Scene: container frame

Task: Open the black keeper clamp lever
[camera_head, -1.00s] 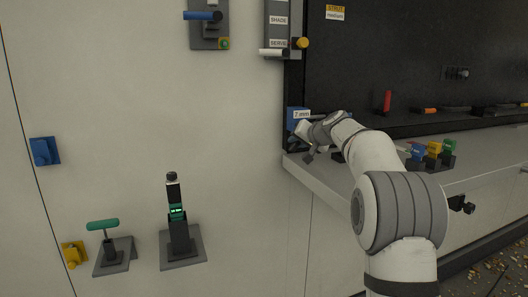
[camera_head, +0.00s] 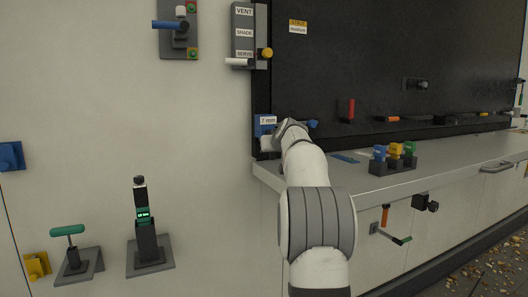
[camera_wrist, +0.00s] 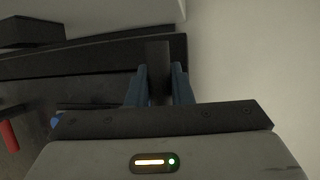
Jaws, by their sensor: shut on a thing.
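In the wrist view, the blue fingers of my gripper (camera_wrist: 162,84) are on either side of a dark upright bar (camera_wrist: 157,58) and shut on it. The bar looks like the black keeper clamp lever. It stands up from dark, ledge-like parts next to a pale wall. Its base is hard to make out. My fingertips and the lever are hidden there behind my wrist.
The bench (camera_head: 225,167) edge lies under my forearm. A red-handled tool (camera_head: 348,109) and several coloured blocks (camera_head: 395,155) stand to the right. A black upright device (camera_head: 145,215) and a green-handled clamp (camera_head: 69,233) are lower left.

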